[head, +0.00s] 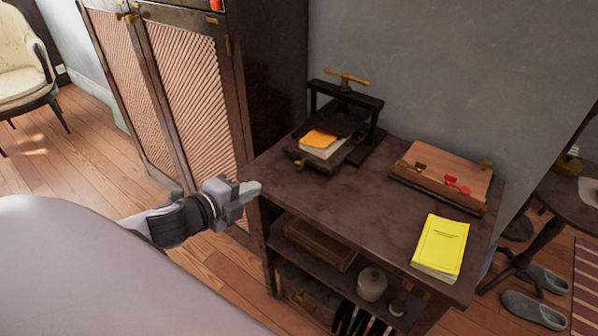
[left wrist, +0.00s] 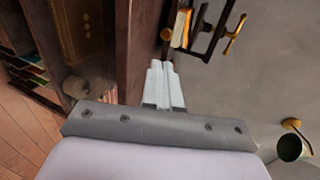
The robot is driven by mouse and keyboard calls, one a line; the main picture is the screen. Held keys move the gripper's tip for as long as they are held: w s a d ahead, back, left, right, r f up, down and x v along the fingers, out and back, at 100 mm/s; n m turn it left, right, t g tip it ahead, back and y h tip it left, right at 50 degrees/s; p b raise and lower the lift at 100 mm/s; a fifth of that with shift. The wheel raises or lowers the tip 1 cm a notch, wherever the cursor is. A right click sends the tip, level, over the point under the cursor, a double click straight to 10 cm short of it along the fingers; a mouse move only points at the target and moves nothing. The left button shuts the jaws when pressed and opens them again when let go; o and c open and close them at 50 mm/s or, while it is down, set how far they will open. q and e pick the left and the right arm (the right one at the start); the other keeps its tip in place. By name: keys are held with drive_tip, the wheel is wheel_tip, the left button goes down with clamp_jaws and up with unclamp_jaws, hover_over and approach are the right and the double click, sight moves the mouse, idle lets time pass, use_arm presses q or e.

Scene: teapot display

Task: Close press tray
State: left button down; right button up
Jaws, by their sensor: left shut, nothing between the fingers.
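A dark book press (head: 345,120) with a brass handle on top stands at the back left of the dark wooden table. Its tray (head: 318,158) sticks out toward the front left, with a small brass knob at its front end. An orange and white book (head: 322,143) lies on the tray. My left gripper (head: 252,189) is shut and empty beside the table's left edge, apart from the tray. In the left wrist view the gripper (left wrist: 165,72) is shut, and part of the press (left wrist: 205,28) shows at the top. My right gripper is not in view.
A wooden box with a red item (head: 457,184) and a yellow book (head: 440,246) lie on the table's right half. A dark cabinet (head: 190,85) stands close at left. The table's front middle (head: 335,205) is clear.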

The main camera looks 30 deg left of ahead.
use_arm(q)
drive_tip(key=b, duration=0.1)
approach(297, 167)
drive_tip(key=x, duration=0.5)
drive_tip(key=shift+f, duration=0.1)
drive_tip(key=shift+w+d+f, duration=0.1)
drive_tip(key=shift+w, duration=0.6)
